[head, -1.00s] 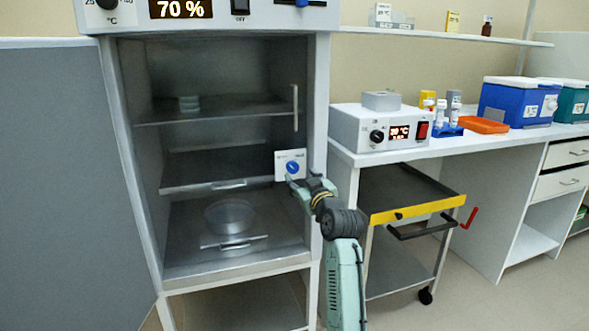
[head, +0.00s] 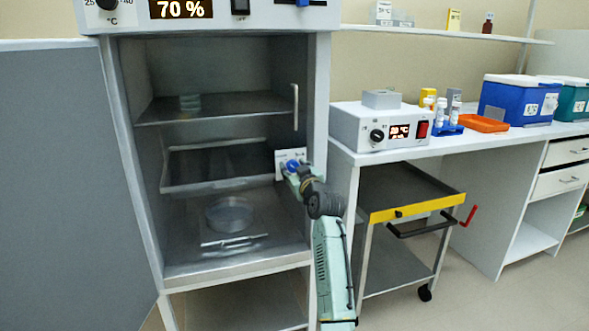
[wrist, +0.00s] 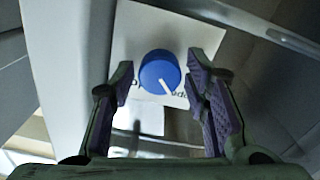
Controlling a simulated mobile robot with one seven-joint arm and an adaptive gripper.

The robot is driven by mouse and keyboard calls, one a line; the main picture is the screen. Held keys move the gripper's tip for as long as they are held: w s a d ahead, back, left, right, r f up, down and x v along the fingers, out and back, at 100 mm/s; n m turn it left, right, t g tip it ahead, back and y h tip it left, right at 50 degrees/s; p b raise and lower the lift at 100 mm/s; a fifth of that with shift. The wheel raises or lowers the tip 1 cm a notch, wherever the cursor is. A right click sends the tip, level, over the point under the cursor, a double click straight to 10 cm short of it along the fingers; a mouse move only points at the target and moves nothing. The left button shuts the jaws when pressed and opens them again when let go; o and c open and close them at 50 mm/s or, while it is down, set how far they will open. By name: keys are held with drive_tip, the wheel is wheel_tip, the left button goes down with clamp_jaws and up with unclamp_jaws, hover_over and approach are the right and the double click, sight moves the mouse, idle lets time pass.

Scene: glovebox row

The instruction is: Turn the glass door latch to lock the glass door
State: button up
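The glass door latch is a round blue knob (wrist: 160,72) with a white pointer line, on a white plate (wrist: 190,33) with partly hidden lettering. In the wrist view its pointer slants down and to the right. In the head view the knob (head: 293,165) sits at the right side of the cabinet front, below a vertical handle (head: 295,108). The glass door (head: 225,75) appears closed across the cabinet opening. My gripper (wrist: 159,86) is open, with one finger on each side of the knob and visible gaps between. Whether the fingertips reach past the knob's face is unclear.
A large grey door panel (head: 60,160) stands swung out at the left. Shelves and a round clear dish (head: 229,213) are inside the cabinet. A dark cart with a yellow edge (head: 418,206) and a bench (head: 480,142) stand right of my arm.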

drive_tip(key=c, duration=0.9)
drive_tip(key=shift+o, duration=0.2)
drive_tip(key=shift+m, duration=0.4)
drive_tip(key=m+p, duration=0.2)
drive_tip(key=m, duration=0.1)
drive_tip(key=shift+r+m, duration=0.1)
drive_tip(key=shift+m, duration=0.3)
drive_tip(key=m+p, duration=0.2)
drive_tip(key=m, duration=0.2)
drive_tip(key=shift+m+p, duration=0.3)
drive_tip(key=shift+p, duration=0.05)
drive_tip(key=m+p, duration=0.2)
drive_tip(key=m, duration=0.2)
drive_tip(key=shift+p, duration=0.3)
drive_tip(key=shift+m+p, duration=1.25)
drive_tip(key=shift+m, duration=1.15)
drive_tip(key=shift+d, duration=0.1)
drive_tip(key=shift+c, duration=0.2)
